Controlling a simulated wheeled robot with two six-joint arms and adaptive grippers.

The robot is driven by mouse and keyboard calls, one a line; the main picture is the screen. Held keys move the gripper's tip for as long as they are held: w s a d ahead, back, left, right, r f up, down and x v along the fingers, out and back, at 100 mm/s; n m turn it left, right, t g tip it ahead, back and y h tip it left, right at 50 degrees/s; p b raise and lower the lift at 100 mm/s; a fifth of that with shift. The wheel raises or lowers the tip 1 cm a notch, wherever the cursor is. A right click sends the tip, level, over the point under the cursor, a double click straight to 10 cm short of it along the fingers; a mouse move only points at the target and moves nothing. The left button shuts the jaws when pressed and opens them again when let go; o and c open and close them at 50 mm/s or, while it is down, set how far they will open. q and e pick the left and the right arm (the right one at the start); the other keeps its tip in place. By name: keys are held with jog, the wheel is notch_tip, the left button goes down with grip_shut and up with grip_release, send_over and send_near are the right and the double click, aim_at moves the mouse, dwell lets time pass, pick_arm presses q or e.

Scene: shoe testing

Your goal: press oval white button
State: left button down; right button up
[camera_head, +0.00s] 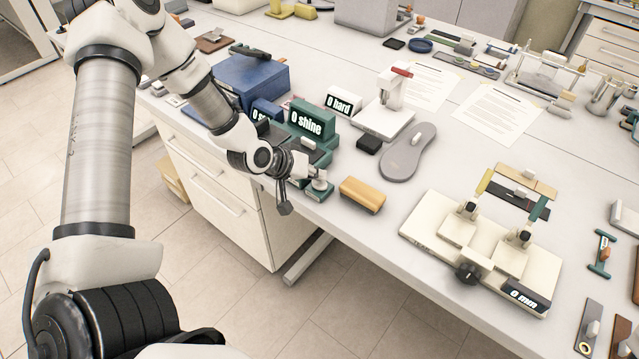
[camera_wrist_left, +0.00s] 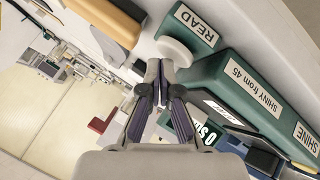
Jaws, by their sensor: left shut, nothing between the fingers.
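A white rounded button (camera_head: 319,184) sits on a small green base at the table's front edge, in front of the green "0 shine" device (camera_head: 306,122). In the left wrist view the white button (camera_wrist_left: 176,50) is on the green block labelled READ (camera_wrist_left: 195,26), and its face looks oval. My left gripper (camera_head: 303,176) is shut and empty beside the button. In the left wrist view its fingertips (camera_wrist_left: 160,70) are right at the button's near edge; I cannot tell whether they touch. My right gripper is not in view.
A yellow-tan block (camera_head: 362,195) lies just right of the button. A grey insole (camera_head: 408,152) and a cream measuring fixture reading "0 mm" (camera_head: 480,245) are farther right. A blue box (camera_head: 250,80) stands behind the arm. The drawer unit (camera_head: 215,185) is below the table edge.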

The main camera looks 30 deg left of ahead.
aim_at(317, 183)
pick_arm(q)
jog(key=shift+f+b, duration=0.4)
jog(key=shift+f, duration=0.05)
dwell(0.6)
jog(key=shift+r, duration=0.1)
jog(key=shift+r+p, duration=0.8)
jog(key=shift+r, duration=0.05)
notch_tip(317, 183, up, 5)
jog(key=p, duration=0.4)
jog(key=shift+f, duration=0.1)
dwell(0.6)
